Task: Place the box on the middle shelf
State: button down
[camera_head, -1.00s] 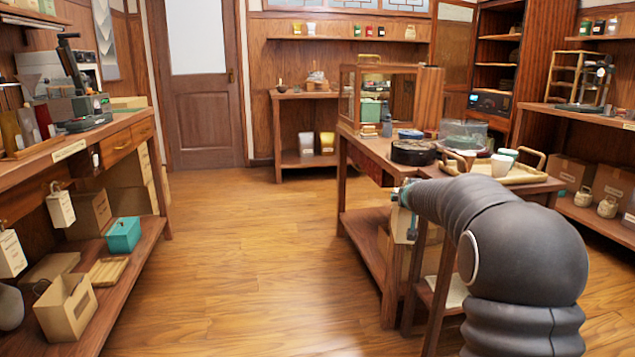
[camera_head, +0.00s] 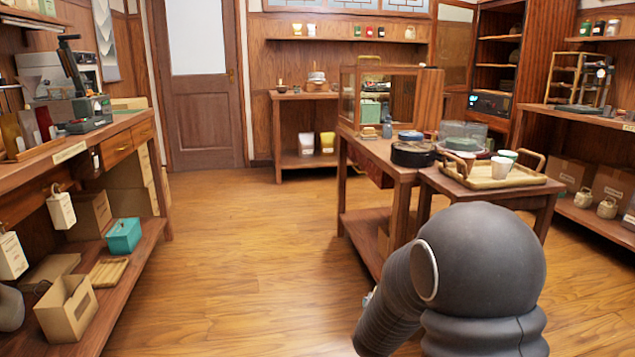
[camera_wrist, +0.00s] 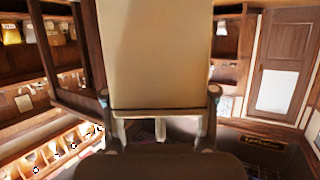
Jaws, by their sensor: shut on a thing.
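A plain cream-tan box (camera_wrist: 154,50) fills the upper middle of the wrist view. My gripper (camera_wrist: 159,96) is shut on it, with one finger at each side of its lower edge. In the head view, my gripper and the held box are out of sight; only my arm shows at the bottom right. A tall dark wood cabinet with several shelves (camera_head: 497,65) stands at the back right. I cannot tell which shelf the task calls the middle one.
A wooden table (camera_head: 387,152) with a glass case and a side table with a tray (camera_head: 535,179) stand right of centre. A long bench (camera_head: 125,120) with a low shelf of boxes runs along the left. The floor (camera_head: 235,240) between them is clear.

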jog(key=s+a+n+y, duration=0.1)
jog(key=s+a, duration=0.1)
jog(key=a, duration=0.1)
jog(key=shift+s, duration=0.2)
notch_tip(320, 180, down, 14)
jog(key=d+n+y, duration=0.2)
jog(key=y, duration=0.1)
jog(key=shift+t, duration=0.3)
jog(key=v, duration=0.5)
jog(key=shift+d+r, duration=0.1)
jog(key=shift+r, duration=0.2)
